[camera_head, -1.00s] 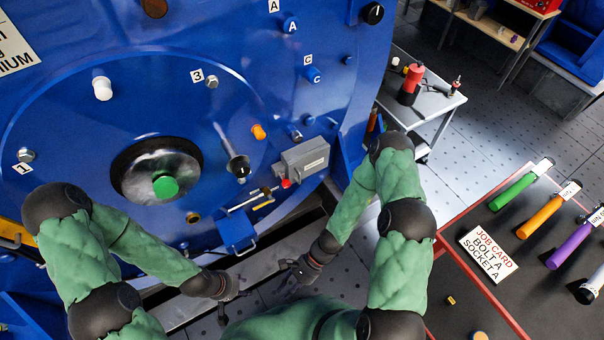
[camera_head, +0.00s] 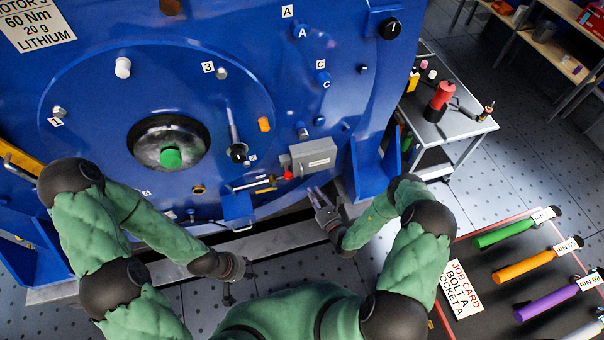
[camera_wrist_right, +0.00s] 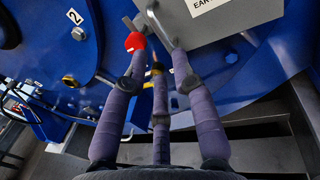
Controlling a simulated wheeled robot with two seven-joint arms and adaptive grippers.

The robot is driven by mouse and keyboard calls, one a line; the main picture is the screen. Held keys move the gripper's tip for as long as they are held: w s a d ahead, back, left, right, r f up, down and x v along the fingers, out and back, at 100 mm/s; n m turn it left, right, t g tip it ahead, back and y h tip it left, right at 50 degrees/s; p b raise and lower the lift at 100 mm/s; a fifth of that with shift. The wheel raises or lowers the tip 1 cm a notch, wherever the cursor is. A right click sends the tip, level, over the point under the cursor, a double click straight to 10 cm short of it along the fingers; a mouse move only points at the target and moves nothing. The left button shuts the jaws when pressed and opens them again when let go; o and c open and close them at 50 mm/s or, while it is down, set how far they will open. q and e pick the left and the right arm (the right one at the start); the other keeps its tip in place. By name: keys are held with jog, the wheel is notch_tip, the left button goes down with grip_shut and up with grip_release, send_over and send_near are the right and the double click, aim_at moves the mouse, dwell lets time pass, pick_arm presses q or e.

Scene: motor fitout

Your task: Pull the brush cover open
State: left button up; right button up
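A small blue box-like cover (camera_head: 238,208) with a thin wire handle sits low on the blue motor face; it looks like the brush cover and seems closed, though no label shows. It also shows at the left of the right wrist view (camera_wrist_right: 52,126). My right gripper (camera_head: 318,198) is open and empty, fingers spread, right of the cover and just below the grey labelled box (camera_head: 313,158). In the right wrist view its fingertips (camera_wrist_right: 158,62) point at the grey box's underside, near a red knob (camera_wrist_right: 135,41). My left gripper (camera_head: 232,285) hangs below the cover, apart from it.
A green-centred round hub (camera_head: 170,158) and several bolts and knobs stand out from the motor face (camera_head: 90,90). A grey trolley (camera_head: 455,125) with tools stands at the right. A dark red-edged table (camera_head: 490,250) with coloured handles and a job card is at lower right.

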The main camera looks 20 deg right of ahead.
aim_at(301, 177)
jog(key=b+x, duration=0.1)
jog(key=x, duration=0.9)
jog(key=shift+w+a+b, duration=0.15)
jog(key=shift+b, duration=0.2)
grip_shut()
